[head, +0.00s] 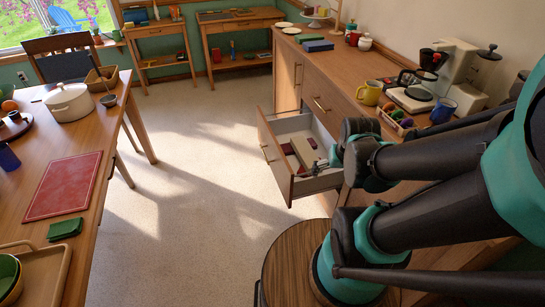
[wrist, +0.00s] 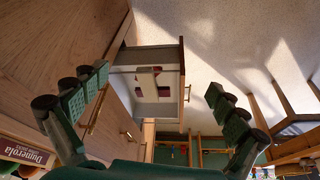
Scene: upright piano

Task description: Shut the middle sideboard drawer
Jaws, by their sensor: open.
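The sideboard (head: 345,85) stands along the right wall. One wooden drawer (head: 275,165) is pulled well out of its front; it also shows in the wrist view (wrist: 181,60). Its front has a brass handle (head: 266,153), and several light and dark red items lie inside. My gripper (head: 322,165) is by the drawer's near side in the head view, partly hidden by my arm. In the wrist view my gripper (wrist: 155,100) has its green fingers spread wide and empty, with the drawer beyond and between them. I cannot tell whether a finger touches the drawer.
Mugs, a coffee maker (head: 415,85) and a vegetable tray stand on the sideboard top. A dining table (head: 90,150) with a white pot (head: 70,104) is on the left. The pale floor (head: 190,170) between is clear. A round wooden surface (head: 290,265) is in front.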

